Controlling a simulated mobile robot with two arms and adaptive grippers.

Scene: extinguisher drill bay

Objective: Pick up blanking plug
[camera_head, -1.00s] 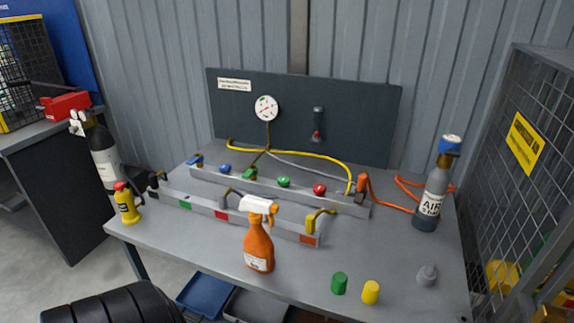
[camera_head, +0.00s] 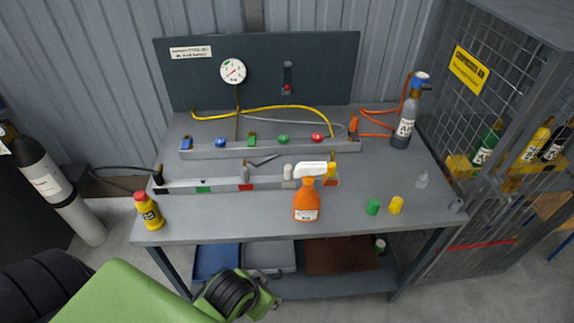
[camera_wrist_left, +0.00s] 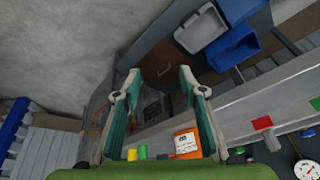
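A small green plug-like cap (camera_head: 373,207) and a yellow one (camera_head: 396,205) stand side by side near the front right of the bench. A grey piece (camera_head: 422,180) stands behind them and another small grey piece (camera_head: 457,205) is at the right front corner. I cannot tell which is the blanking plug. In the left wrist view my left gripper (camera_wrist_left: 158,75) is open with nothing between its fingers. In the head view my green left arm is low, in front of the bench. My right gripper is not in view.
An orange spray bottle (camera_head: 306,206) stands left of the caps. A yellow bottle (camera_head: 148,211) is at the left front and a grey air cylinder (camera_head: 404,125) at the back right. Metal rails cross the bench (camera_head: 250,222). A blue tray (camera_head: 216,260) lies on the lower shelf.

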